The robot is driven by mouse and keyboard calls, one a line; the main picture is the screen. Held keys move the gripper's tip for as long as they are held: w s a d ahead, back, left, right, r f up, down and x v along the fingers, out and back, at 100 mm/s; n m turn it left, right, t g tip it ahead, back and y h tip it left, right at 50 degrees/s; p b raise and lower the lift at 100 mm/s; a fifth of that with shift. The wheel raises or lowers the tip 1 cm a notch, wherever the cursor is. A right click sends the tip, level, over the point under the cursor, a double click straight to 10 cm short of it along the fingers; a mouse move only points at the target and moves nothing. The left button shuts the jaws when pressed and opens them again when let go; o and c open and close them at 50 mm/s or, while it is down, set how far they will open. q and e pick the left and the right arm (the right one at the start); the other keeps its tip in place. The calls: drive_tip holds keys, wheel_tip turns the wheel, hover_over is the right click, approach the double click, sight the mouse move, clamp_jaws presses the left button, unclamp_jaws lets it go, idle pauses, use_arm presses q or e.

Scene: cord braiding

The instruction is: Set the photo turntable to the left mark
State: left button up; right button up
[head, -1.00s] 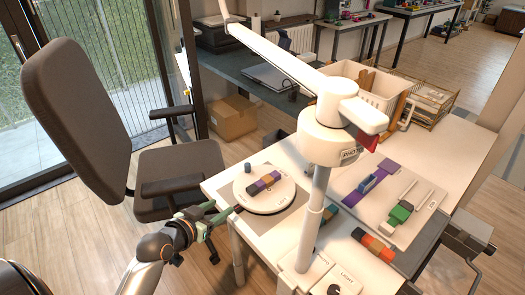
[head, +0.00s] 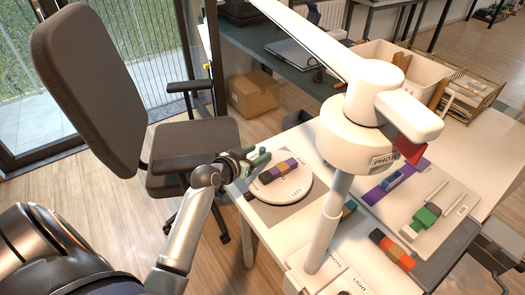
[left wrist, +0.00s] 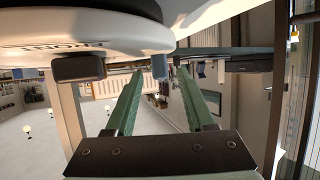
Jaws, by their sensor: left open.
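The photo turntable (head: 296,194) is a round white disc with dark lettering, on a grey mat at the table's near left corner. A multicoloured block strip (head: 278,170) lies across it. My left gripper (head: 253,160) is open at the disc's left back edge. In the left wrist view, the white disc (left wrist: 225,14) hangs across the top. A small blue-grey peg (left wrist: 160,66) shows between the two green fingertips, with gaps beside it. A dark block (left wrist: 78,68) sits at the disc's rim, left of the fingers. My right gripper is not in view.
A white lamp post (head: 328,225) with a wide head stands right of the turntable and hides part of the table. An office chair (head: 190,145) stands close on the left. An orange-and-dark strip (head: 392,249) and a pale board (head: 432,208) lie further right.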

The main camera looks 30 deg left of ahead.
sight(261, 152)
use_arm(q)
drive_tip(key=shift+x, duration=1.55)
drive_tip(key=shift+c, duration=0.3)
clamp_jaws()
